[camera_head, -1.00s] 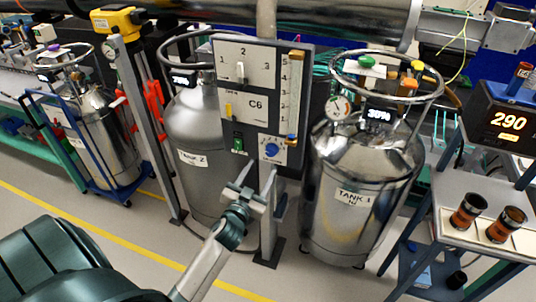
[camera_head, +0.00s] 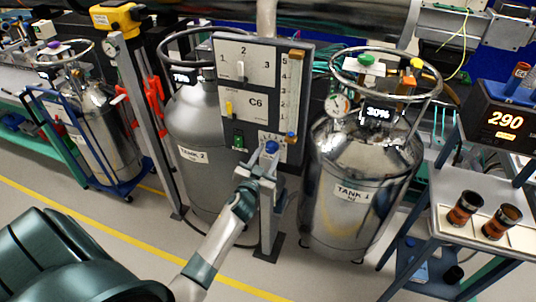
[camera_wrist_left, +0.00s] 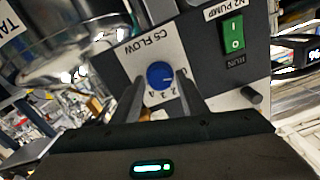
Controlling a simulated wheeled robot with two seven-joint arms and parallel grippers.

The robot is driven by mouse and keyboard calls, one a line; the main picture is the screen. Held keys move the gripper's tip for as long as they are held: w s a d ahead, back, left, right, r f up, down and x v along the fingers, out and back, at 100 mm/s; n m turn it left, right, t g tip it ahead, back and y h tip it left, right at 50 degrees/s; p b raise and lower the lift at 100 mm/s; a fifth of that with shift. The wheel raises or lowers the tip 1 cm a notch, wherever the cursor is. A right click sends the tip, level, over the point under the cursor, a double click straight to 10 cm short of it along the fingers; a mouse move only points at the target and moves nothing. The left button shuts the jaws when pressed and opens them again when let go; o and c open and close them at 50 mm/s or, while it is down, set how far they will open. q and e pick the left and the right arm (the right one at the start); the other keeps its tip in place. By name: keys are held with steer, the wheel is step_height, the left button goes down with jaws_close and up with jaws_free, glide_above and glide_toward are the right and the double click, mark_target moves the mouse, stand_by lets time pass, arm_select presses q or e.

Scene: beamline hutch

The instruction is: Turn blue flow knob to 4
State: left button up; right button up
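The blue flow knob (camera_head: 271,147) is on a white plate low on the grey upright control panel (camera_head: 283,52). In the left wrist view the knob (camera_wrist_left: 160,75) sits under a "FLOW" label with small numbers around it. Its pointer setting is too small to read surely. My left gripper (camera_head: 257,164) is in front of the knob. In the left wrist view its two fingers (camera_wrist_left: 158,95) are apart, one on each side of the knob; I cannot tell whether they touch it. My right gripper is not in view.
A green switch (camera_wrist_left: 233,38) labelled as a pump sits beside the knob plate. A scaled flow tube (camera_head: 293,90) rises above the knob. Tank 2 (camera_head: 190,120) stands left of the panel and Tank 1 (camera_head: 355,190) right. A side table (camera_head: 462,235) is at the right.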

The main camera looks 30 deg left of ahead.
arm_select(q)
steer(key=c, duration=0.6)
steer(key=shift+c, duration=0.2)
steer(key=shift+m, duration=0.4)
steer(key=m+b, duration=0.1)
steer(key=m, duration=0.4)
steer(key=shift+f, duration=0.1)
steer(key=m, duration=1.8)
steer(key=shift+f, duration=0.1)
